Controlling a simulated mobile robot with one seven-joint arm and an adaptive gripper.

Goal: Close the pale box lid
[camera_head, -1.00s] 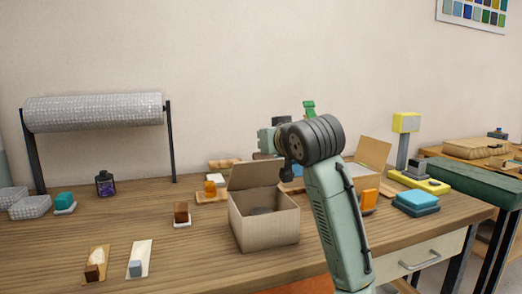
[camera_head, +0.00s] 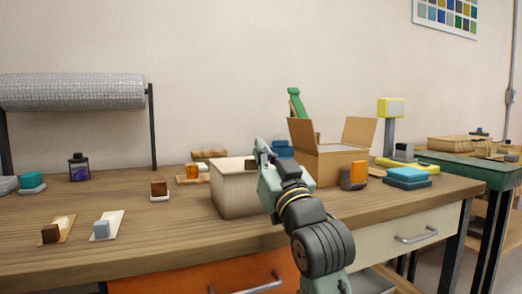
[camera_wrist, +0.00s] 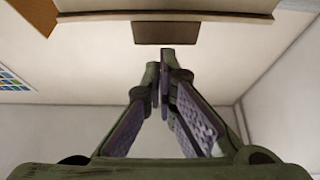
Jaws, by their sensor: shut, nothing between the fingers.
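The pale box (camera_head: 238,196) stands on the wooden bench in the head view. Its lid (camera_head: 232,165) appears to lie flat across the top, with a small dark brown tab near its right side, close to my gripper. My gripper (camera_head: 262,152) is at the box's right edge, partly hiding that side. In the wrist view my shut, empty fingers (camera_wrist: 160,70) point toward a pale board edge (camera_wrist: 100,16) with a dark brown tab (camera_wrist: 165,33). I cannot tell whether the fingers touch it.
An open cardboard box (camera_head: 335,165) with raised flaps stands behind and right of my gripper. Small blocks on cards (camera_head: 105,226) lie at left.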

